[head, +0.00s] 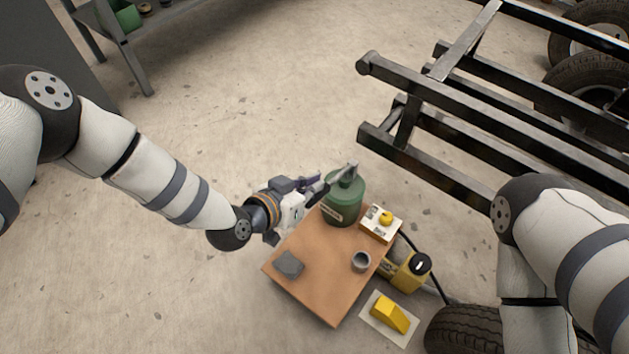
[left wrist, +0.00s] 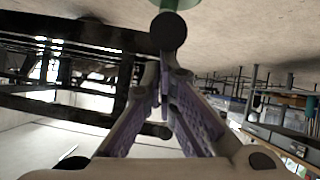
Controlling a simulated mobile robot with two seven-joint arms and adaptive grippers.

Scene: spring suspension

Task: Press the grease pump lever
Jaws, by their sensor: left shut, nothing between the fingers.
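The grease pump (head: 343,203) is a green canister with a pale label, upright at the far corner of a small brown table. A grey lever (head: 347,170) sticks out over its top. My left gripper (head: 325,187) is beside the canister's top at its left, fingers pointing toward the lever. In the left wrist view its fingers (left wrist: 164,85) are closed together and empty. A dark round lever end (left wrist: 168,32) shows just beyond the fingertips, with a bit of green above it. I cannot tell whether they touch. My right gripper is out of view.
The brown table (head: 325,290) also bears a grey cloth (head: 289,264), a cup (head: 361,261) and a white box with a yellow button (head: 380,222). A yellow container (head: 407,271) and yellow wedge (head: 390,313) stand right of it. A black frame (head: 440,170) lies beyond.

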